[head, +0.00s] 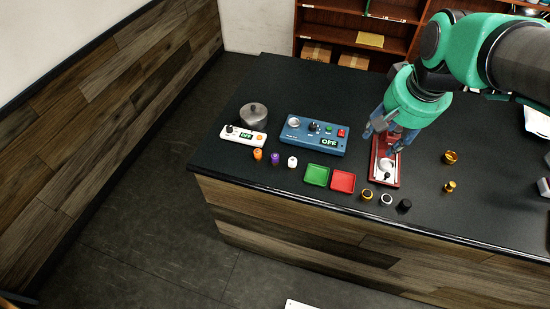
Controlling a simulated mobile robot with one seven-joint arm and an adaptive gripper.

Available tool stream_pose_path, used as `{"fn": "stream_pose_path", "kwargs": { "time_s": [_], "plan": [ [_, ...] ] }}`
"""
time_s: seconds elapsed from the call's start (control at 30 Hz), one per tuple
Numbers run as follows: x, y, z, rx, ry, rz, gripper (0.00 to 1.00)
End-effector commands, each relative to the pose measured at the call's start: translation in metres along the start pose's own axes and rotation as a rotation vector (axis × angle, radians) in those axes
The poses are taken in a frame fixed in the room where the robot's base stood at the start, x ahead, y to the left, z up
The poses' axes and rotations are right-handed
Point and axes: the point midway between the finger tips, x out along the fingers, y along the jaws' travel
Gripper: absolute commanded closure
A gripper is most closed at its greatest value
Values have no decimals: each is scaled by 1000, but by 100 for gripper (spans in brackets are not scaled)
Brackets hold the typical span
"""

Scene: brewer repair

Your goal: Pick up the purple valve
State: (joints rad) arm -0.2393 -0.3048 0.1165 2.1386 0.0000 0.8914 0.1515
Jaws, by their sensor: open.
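The purple valve (275,158) is a small upright piece near the front left edge of the dark counter (240,92). It stands between an orange piece (257,154) and a white piece (292,161). My gripper (382,142) is open, well to the right of the purple valve, over a red tray (376,176). A round white part (386,164) sits in the tray below the gripper. My arm hides part of the tray's far side.
A metal pot (253,114) is behind the white device. Green (317,175) and red (343,181) squares lie right of the white piece. Gold parts (450,157) stand farther right.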

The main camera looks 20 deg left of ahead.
Motion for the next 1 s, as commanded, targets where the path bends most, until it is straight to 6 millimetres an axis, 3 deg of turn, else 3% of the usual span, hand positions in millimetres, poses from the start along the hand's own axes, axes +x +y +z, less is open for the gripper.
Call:
{"fn": "stream_pose_path", "kwargs": {
  "time_s": [0.2, 0.5, 0.77, 1.0],
  "plan": [
    [34, -43, -39, -24, -59, -8, 52],
    [92, -109, -77, -56, -134, -11, 52],
    [151, -171, -95, -84, -196, -4, 52],
    [212, -231, -97, -112, -252, 8, 52]
  ]
}}
